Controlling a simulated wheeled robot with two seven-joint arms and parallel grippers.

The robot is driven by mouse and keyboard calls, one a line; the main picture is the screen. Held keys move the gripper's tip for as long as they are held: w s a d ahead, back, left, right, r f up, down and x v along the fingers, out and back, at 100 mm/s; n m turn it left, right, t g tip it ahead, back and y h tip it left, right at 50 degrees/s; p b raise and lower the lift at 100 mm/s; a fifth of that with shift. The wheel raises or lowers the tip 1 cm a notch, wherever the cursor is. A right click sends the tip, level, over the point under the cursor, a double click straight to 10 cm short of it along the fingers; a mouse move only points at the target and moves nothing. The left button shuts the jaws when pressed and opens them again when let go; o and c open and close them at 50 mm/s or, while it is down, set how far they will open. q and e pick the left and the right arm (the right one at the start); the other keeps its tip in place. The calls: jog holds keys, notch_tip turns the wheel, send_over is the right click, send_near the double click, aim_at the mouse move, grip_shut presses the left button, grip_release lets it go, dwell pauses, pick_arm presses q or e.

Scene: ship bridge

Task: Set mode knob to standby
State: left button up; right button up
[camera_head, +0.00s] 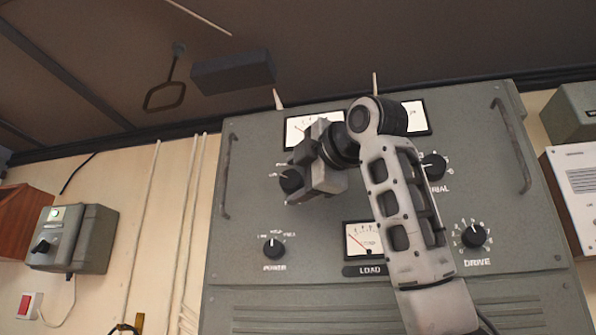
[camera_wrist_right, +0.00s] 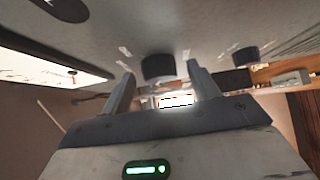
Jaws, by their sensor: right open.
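A black knob (camera_head: 291,180) on the grey radio panel sits at the upper left, beside my right gripper. I take it as the mode knob, but its name and pointer setting are not readable. My right gripper (camera_head: 311,168) is in front of the panel and partly covers the area around this knob. In the right wrist view a black knob (camera_wrist_right: 158,67) shows beyond and between the two open, empty fingers (camera_wrist_right: 160,88). The fingers appear apart from it; contact cannot be told for certain. My left gripper is out of view.
The panel (camera_head: 330,268) also bears a power knob (camera_head: 274,247), a drive knob (camera_head: 474,235) and another knob (camera_head: 434,166) at the right. Meters and two side handles (camera_head: 226,178) stand out from it. A grey switch box (camera_head: 75,240) is on the left wall.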

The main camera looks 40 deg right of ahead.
jog(key=shift+c, duration=0.2)
jog(key=c, duration=0.9)
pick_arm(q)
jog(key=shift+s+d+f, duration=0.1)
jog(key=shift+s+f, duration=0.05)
pick_arm(e)
jog(key=shift+f, duration=0.1)
